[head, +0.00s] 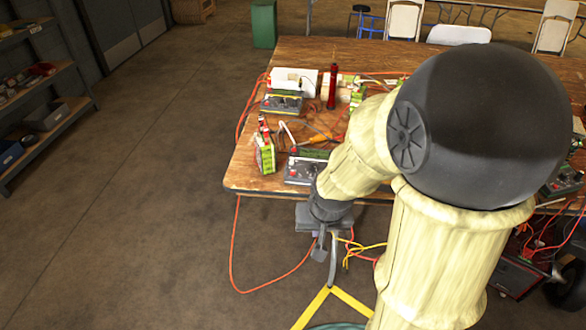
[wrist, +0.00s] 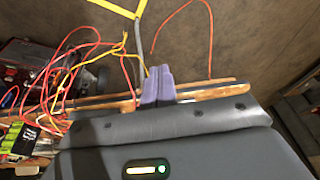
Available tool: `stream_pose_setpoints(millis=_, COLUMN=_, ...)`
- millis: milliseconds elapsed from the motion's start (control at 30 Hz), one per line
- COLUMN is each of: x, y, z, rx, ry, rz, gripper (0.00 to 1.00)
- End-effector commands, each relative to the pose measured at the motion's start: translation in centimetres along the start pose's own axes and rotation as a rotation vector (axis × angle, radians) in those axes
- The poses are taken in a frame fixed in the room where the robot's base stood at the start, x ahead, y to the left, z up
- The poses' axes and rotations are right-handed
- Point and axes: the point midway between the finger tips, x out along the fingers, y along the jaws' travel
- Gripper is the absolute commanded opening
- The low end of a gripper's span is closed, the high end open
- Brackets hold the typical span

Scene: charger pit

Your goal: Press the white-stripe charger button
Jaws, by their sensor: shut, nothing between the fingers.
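In the head view, a dark grey charger (head: 304,170) with knobs on its face sits near the front edge of the wooden table. Its lower edge looks pale, but I cannot tell its stripe colour for sure. A second charger (head: 282,103) with a yellowish stripe stands farther back. The buttons are too small to make out. My gripper (head: 320,250) hangs in front of the table's front edge, apart from both chargers. In the wrist view, the purple-grey fingers of my gripper (wrist: 158,84) are together and empty, with no charger clearly visible ahead of them.
The table (head: 255,165) also holds green-labelled batteries (head: 264,153), a red cylinder (head: 332,87) and loose cables. Red and yellow cables (wrist: 65,65) hang beyond the table edge (wrist: 205,90). My arm hides the table's middle. Shelves (head: 40,100) stand left; floor between is clear.

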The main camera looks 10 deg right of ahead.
Motion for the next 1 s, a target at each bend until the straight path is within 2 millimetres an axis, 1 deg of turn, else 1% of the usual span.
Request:
stream_pose_setpoints(millis=33, x=-0.9, y=-0.1, z=-1.9, rx=0.072, ry=0.02, rz=-0.003, gripper=0.0)
stream_pose_setpoints(millis=200, x=-0.8, y=-0.8, z=-7.9, rx=0.369, ry=0.115, rz=-0.059, gripper=0.0)
stream_pose_setpoints(millis=400, x=-0.1, y=-1.9, z=-14.0, rx=0.737, ry=0.19, rz=-0.195, gripper=0.0)
stream_pose_setpoints(millis=500, x=0.3, y=-2.5, z=-16.6, rx=0.926, ry=0.202, rz=-0.286, gripper=0.0)
stream_pose_setpoints(millis=700, x=0.9, y=-3.7, z=-20.9, rx=1.31, ry=0.173, rz=-0.504, gripper=0.0)
stream_pose_setpoints(millis=800, x=1.2, y=-4.2, z=-22.5, rx=1.483, ry=0.132, rz=-0.613, gripper=0.0)
stream_pose_setpoints(millis=900, x=1.4, y=-4.6, z=-23.4, rx=1.606, ry=0.092, rz=-0.696, gripper=0.0)
stream_pose_setpoints(millis=1000, x=1.7, y=-4.7, z=-23.8, rx=1.668, ry=0.069, rz=-0.739, gripper=0.0)
